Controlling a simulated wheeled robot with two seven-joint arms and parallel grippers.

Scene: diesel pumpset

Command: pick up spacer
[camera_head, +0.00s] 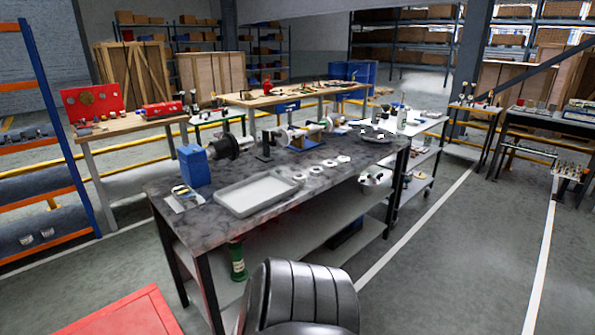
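Several small pale ring-shaped parts lie in a row on the dark worktable (225,173), right of a grey tray. One ring (316,172) lies near the table's front edge, and another ring (343,158) is at the right end of the row. They may be spacers, but they are too small to tell for certain. Neither of my grippers shows in this view.
The grey tray (257,194) looks empty. A blue block (194,166) and a black cylindrical part (224,147) stand behind it. A black padded shape (299,296) fills the bottom middle. Open floor (460,270) lies to the right.

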